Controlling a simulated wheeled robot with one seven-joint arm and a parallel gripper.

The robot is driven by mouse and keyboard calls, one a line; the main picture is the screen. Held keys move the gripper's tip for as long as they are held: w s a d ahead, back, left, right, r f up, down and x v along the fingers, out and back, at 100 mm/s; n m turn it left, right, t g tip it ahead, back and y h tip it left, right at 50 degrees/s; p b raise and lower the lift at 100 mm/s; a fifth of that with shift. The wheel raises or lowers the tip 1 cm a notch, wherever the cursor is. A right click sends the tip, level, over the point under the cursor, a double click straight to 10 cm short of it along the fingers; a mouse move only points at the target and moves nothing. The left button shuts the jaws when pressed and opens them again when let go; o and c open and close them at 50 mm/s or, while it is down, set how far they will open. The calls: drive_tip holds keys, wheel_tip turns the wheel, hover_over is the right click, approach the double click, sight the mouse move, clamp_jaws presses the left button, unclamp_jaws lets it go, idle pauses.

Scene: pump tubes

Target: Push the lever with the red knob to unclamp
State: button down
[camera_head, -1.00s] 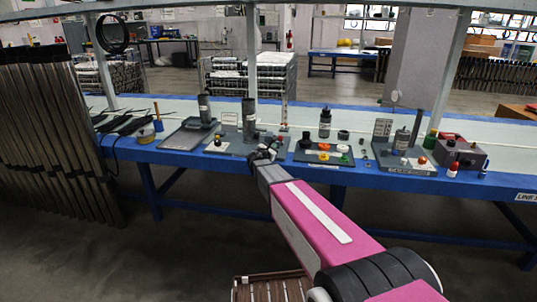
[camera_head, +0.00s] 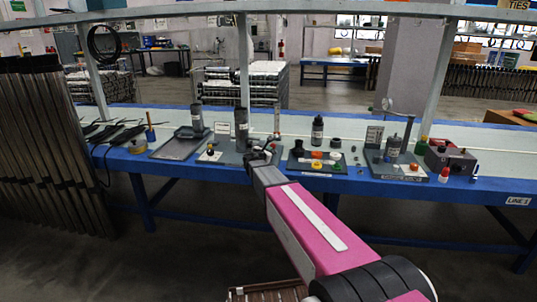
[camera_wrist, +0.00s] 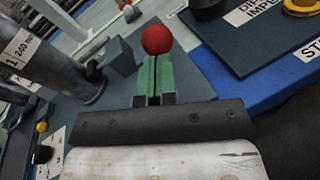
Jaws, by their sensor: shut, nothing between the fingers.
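The red knob (camera_wrist: 156,40) is a round red ball in the wrist view, just past the tips of my gripper (camera_wrist: 155,62). The gripper's green fingers are together with nothing between them. The fingertips overlap the knob's lower edge in the picture, and I cannot tell if they touch it. The lever below the knob is hidden behind the fingers. A grey clamp block (camera_wrist: 119,57) stands left of the knob, beside a grey tube (camera_wrist: 70,75). In the head view my gripper (camera_head: 262,157) is at the bench's front edge, by the fixture with the dark upright tube (camera_head: 241,130).
A dark tray of coloured parts (camera_head: 316,163) sits right of my gripper. Further right are another tube fixture (camera_head: 393,152) and a grey box (camera_head: 450,160). A flat grey tray (camera_head: 180,143) lies to the left. The blue bench edge (camera_head: 215,170) runs below my gripper.

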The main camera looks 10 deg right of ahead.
drive_tip(key=w+d+r+n+g+y, duration=0.1)
drive_tip(key=w+d+r+g+y, duration=0.1)
drive_tip(key=w, duration=0.4)
drive_tip(key=w+d+r+n+g+y, duration=0.1)
drive_tip(key=w+d+r+g+y, duration=0.1)
drive_tip(key=w+r+g, duration=0.2)
drive_tip(key=shift+w+r+g, duration=0.3)
drive_tip(key=shift+w+g, duration=0.95)
drive_tip(key=shift+g, duration=0.25)
drive_tip(key=shift+w+d, duration=0.1)
drive_tip(key=v, duration=1.3)
drive_tip(key=shift+a, duration=0.3)
